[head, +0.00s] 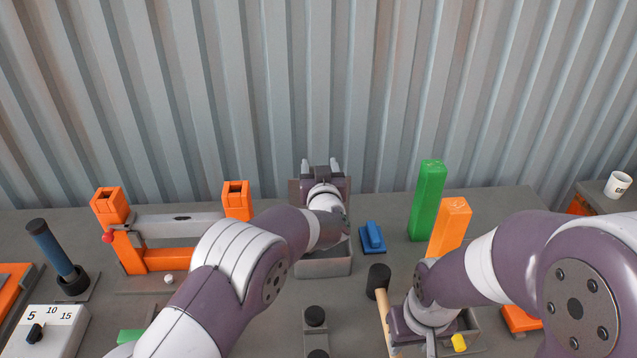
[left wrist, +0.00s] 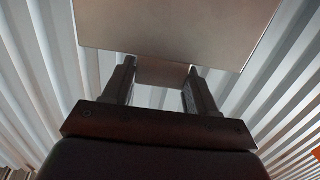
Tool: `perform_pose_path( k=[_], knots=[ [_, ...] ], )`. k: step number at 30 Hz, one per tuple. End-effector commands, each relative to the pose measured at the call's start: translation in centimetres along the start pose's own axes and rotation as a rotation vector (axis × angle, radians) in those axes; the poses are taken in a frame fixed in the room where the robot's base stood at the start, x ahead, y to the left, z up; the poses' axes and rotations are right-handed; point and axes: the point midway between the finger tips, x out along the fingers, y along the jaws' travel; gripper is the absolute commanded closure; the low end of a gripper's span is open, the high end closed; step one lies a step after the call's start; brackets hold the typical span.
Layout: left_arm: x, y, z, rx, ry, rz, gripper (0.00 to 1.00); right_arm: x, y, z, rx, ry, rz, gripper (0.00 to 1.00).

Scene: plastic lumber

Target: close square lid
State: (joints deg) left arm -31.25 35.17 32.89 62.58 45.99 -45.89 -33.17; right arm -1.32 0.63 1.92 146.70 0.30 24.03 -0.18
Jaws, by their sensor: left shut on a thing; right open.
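The square lid (head: 295,192) is a brownish plate standing raised at the back of a grey open box (head: 325,265), mostly hidden behind my left gripper (head: 320,164). In the left wrist view, the lid's broad flat face (left wrist: 175,30) spans the top. My left gripper (left wrist: 160,85) is shut on a small block-like part (left wrist: 160,72) at the lid, between its two fingers. My left forearm hides part of the box. My right gripper (head: 418,342) is low at the right, open, its fingertips partly hidden.
A blue block (head: 372,238) lies right of the box. Green (head: 427,200) and orange (head: 450,226) posts stand further right. A hammer-like tool (head: 380,285) is beside my right gripper. An orange frame with a grey bar (head: 180,225) stands left. A corrugated wall (head: 300,90) closes the back.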

Motion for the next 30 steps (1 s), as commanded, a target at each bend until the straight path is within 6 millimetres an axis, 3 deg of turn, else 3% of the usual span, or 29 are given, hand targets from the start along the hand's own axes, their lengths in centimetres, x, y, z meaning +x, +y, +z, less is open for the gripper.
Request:
perform_pose_path(
  k=[1,3,13,30],
  knots=[
    [-0.5,0.1,0.9,0.000,0.033,0.002,0.97,1.6,0.0,0.2,0.000,0.001,0.000,0.57],
    [-1.3,0.0,0.5,-0.001,0.063,0.001,0.97,2.0,0.0,0.2,0.000,0.001,0.000,0.57],
    [-4.0,0.0,0.8,0.000,0.053,0.000,0.97,2.4,0.0,0.2,0.000,0.001,0.000,0.57],
    [-4.7,0.0,1.1,0.001,0.050,0.000,0.97,2.5,0.0,0.3,0.000,0.001,0.000,0.57]
  ],
)
